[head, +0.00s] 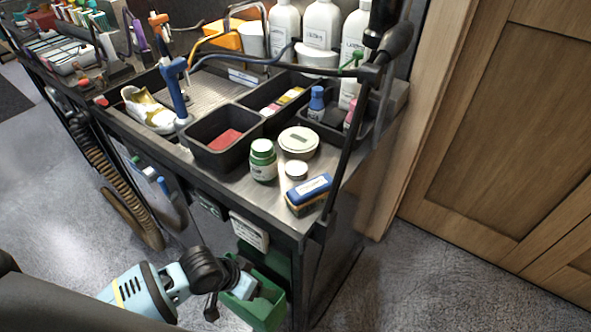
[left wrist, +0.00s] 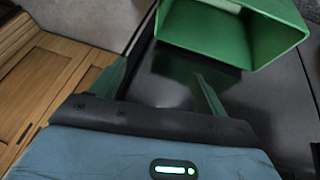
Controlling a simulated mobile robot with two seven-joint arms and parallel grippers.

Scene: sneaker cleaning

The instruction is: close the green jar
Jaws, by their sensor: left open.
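The green jar (head: 263,160) stands upright near the front edge of the workbench, with a pale label band and a green top. I cannot tell whether that top is a lid or the jar's rim. A small round white lid-like disc (head: 296,170) lies to its right. My left gripper (left wrist: 162,75) is open and empty, its dark green fingers apart. It is low beside the bench front, below the jar and near a green bin (left wrist: 221,32). The jar is not in the left wrist view. My right gripper is not in view.
A wide white tin (head: 298,142), a blue-and-tan brush or block (head: 309,193) and a black bin with a red item (head: 215,153) crowd the jar. A black post rises at the bench's right corner. Open floor lies right of the bench, before wooden doors (head: 500,130).

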